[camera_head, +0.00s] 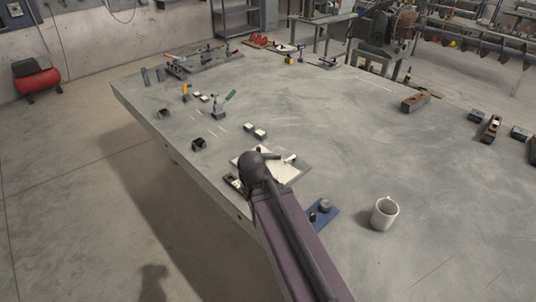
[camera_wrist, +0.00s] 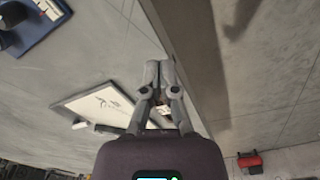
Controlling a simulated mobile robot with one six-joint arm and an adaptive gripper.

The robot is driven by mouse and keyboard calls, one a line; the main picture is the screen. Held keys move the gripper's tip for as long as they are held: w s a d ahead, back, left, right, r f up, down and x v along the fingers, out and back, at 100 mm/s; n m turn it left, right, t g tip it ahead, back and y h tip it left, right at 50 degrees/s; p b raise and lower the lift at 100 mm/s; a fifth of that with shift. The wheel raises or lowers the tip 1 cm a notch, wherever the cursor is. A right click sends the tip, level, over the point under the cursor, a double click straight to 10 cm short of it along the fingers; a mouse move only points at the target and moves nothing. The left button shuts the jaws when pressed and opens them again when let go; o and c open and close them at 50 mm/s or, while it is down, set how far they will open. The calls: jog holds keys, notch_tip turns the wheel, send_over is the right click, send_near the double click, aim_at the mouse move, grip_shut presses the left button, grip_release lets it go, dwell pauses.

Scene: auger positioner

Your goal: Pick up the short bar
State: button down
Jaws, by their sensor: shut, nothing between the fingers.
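My gripper (camera_wrist: 160,72) shows in the wrist view with its fingertips together and nothing between them. It is over the table's edge strip, beside a pale sheet or tray (camera_wrist: 84,103). In the head view my arm's end covers part of that tray (camera_head: 290,171), and the fingers are hidden there. I cannot tell for sure which thing is the short bar. A thin dark bar-like piece (camera_head: 271,153) lies at the tray near my arm's end. Small dark blocks (camera_head: 198,144) stand farther left near the table's edge.
A white mug (camera_head: 384,213) and a blue plate with dark parts (camera_head: 322,214) stand to the right of my arm. Clamps (camera_head: 222,106) and small blocks (camera_head: 255,131) lie farther back. A brown block (camera_head: 415,102) is at the right. The table's middle (camera_head: 340,125) is clear.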

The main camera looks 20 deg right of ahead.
jog(key=c, duration=0.8)
grip_release()
jog(key=shift+w, duration=0.1)
jog(key=o, duration=0.3)
jog(key=shift+w, duration=0.25)
jog(key=o, duration=0.5)
jog(key=shift+w+r+m, duration=0.2)
jog(key=shift+w+m, duration=0.6)
jog(key=shift+w, duration=0.45)
jog(key=w+r+m+p, duration=0.2)
jog(key=w+m, duration=0.9)
jog(key=w, duration=0.8)
jog(key=shift+d+r+m+p, duration=0.2)
jog(key=shift+d+m+p, duration=0.05)
jog(key=shift+m+p, duration=0.15)
jog(key=shift+w+f, duration=0.1)
jog(key=shift+f, duration=0.05)
